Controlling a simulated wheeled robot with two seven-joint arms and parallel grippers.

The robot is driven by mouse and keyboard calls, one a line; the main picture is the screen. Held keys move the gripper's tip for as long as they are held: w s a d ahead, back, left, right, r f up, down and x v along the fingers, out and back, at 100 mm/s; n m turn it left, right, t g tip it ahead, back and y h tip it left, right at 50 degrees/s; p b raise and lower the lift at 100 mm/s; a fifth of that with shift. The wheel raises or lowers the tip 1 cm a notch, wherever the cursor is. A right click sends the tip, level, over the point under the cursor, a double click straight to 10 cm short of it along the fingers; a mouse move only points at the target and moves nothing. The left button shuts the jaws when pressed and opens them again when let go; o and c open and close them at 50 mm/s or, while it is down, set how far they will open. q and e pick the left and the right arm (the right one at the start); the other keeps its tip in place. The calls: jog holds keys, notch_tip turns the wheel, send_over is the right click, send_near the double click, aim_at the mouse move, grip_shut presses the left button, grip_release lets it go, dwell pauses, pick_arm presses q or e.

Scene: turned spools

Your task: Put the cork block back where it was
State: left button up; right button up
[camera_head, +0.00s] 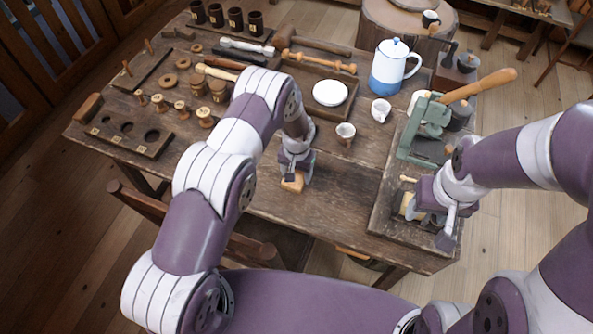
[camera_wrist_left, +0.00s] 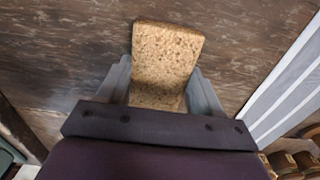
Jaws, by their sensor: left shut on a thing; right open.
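The cork block (camera_head: 292,184) is a speckled tan block near the front middle of the wooden table. My left gripper (camera_head: 294,176) is shut on it. In the left wrist view the cork block (camera_wrist_left: 167,58) sits between the two grey fingers (camera_wrist_left: 165,90), its far part sticking out beyond them over dark wood. I cannot tell whether it touches the tabletop. My right gripper (camera_head: 425,215) is open, low over the wooden tray (camera_head: 384,213) at the table's right front. A yellowish piece (camera_head: 409,207) shows beside its fingers; its full shape is hidden.
A blue-and-white pot (camera_head: 392,67) and a green press (camera_head: 423,132) are at the right. A holed rack (camera_head: 128,133) and spools (camera_head: 205,117) are left. Tabletop between left gripper and tray is clear.

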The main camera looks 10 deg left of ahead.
aim_at(297, 173)
pick_arm(q)
jog(key=o, duration=1)
jog(key=shift+f, duration=0.1)
jog(key=shift+r+p, duration=0.2)
jog(key=shift+p, duration=0.1)
notch_tip(297, 173, up, 12)
jog(key=f+b, duration=0.1)
jog(key=b, duration=0.1)
jog(key=s+a+r, duration=0.2)
jog(key=s+r, duration=0.2)
jog(key=s, duration=0.3)
jog(key=s+a+r+n+t, duration=0.1)
jog(key=s+a+r, duration=0.2)
jog(key=s+r, duration=0.2)
jog(key=s+a+r+n, duration=0.1)
jog(key=s+a+r, duration=0.2)
jog(key=s+r, duration=0.2)
jog(key=shift+s+r, duration=0.2)
jog(key=shift+s, duration=1.65)
